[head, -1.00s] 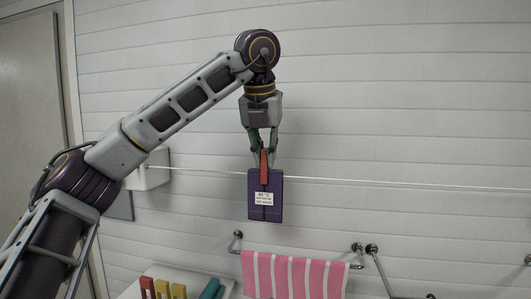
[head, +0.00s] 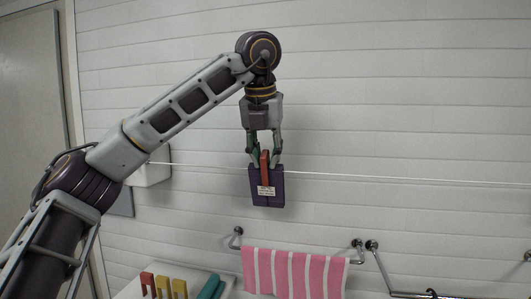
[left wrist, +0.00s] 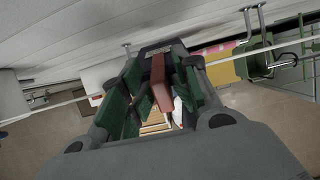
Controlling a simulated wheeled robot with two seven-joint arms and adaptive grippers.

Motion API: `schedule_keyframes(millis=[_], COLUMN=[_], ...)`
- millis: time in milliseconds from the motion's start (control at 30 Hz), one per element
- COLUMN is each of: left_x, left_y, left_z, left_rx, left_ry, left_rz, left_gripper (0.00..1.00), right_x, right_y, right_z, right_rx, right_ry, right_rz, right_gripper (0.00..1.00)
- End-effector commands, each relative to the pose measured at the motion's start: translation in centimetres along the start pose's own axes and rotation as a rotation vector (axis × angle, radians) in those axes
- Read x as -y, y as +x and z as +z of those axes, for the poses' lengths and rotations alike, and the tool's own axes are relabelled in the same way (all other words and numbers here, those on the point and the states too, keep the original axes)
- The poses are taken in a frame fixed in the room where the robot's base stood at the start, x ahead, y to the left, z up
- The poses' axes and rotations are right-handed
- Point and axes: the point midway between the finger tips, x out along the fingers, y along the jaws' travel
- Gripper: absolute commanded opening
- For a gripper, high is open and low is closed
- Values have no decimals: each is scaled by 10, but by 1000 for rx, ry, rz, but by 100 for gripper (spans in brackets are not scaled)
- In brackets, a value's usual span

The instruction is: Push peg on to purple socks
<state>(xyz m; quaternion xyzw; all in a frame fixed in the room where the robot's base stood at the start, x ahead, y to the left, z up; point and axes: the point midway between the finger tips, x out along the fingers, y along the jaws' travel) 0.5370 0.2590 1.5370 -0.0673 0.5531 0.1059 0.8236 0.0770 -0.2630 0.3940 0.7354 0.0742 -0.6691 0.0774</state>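The purple socks (head: 276,193) hang at the thin white line in the middle of the head view, with a small white label on the front. A red peg (head: 265,168) stands upright over their top middle, overlapping the socks. Whether it clips the line as well is hard to tell. My left gripper (head: 265,157) points down from above, its fingers spread either side of the peg. In the left wrist view, the red peg (left wrist: 162,85) lies between the green finger pads, with a gap on the left. My right gripper is not in view.
A pink and white striped towel (head: 295,272) hangs on a wall rail below. A white tray (head: 130,291) at the lower left holds red, yellow and teal pegs. A white box (head: 152,174) is on the wall.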

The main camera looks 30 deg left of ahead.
Motion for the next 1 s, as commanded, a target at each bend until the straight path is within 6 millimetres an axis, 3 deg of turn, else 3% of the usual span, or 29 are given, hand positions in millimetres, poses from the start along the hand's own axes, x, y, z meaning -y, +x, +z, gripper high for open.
schedule_keyframes(millis=[567, 1000], left_x=[-1, -1], left_y=[-3, -28], left_z=[2, 1], left_rx=[4, 6], left_ry=[-4, -4], left_rz=[-1, -2], left_gripper=[39, 39], right_x=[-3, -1], right_y=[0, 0], right_z=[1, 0], right_rx=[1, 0], right_ry=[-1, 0], right_rz=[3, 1], right_gripper=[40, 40])
